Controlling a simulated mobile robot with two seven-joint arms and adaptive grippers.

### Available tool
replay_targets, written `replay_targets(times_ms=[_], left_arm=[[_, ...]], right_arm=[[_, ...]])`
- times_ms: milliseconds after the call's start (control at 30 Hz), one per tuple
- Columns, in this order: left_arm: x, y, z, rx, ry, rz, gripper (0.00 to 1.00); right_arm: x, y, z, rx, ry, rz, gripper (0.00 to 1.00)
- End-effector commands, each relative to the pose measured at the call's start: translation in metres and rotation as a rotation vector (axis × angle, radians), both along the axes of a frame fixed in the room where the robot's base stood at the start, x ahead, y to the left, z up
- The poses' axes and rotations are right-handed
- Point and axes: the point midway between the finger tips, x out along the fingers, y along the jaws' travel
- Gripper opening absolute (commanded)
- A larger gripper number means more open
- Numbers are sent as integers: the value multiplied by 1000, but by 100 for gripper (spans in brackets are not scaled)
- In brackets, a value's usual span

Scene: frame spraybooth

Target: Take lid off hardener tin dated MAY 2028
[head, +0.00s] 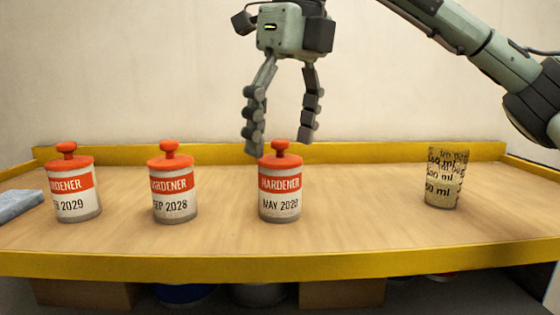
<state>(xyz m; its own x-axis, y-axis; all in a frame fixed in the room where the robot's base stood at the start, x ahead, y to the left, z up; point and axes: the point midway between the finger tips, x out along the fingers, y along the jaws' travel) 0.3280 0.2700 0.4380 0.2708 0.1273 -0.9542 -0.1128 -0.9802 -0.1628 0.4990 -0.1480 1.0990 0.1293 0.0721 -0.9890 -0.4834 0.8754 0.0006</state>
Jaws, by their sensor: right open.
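The hardener tin dated MAY 2028 (279,195) stands upright on the bench, white with a red band. Its red lid (280,155) with a round knob is on it. My right gripper (281,145) is open and points down over this tin, one finger on each side of the lid's knob. The left finger reaches lower and overlaps the lid's left edge in the picture; I cannot tell if it touches. My left gripper is not in view.
Two similar lidded tins stand to the left, one dated SEP 2028 (175,195) and one ending 2029 (74,195). A graduated cup (444,178) stands at right. A grey-blue object (18,204) lies at the left edge. Yellow edging (280,266) borders the bench.

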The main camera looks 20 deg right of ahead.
Motion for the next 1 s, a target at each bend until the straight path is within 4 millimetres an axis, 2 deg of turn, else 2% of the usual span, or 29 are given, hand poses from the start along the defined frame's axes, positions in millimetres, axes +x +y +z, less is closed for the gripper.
replay_targets(times_ms=[100, 333, 633, 1000], left_arm=[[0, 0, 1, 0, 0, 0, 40], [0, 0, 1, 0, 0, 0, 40], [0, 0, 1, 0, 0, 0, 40], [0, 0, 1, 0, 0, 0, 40]], right_arm=[[1, 1, -7, 0, -1, 1, 76], [1, 1, -8, 1, -2, 0, 75], [1, 1, -8, 1, -2, 0, 40], [1, 1, -7, 1, -2, 0, 39]])
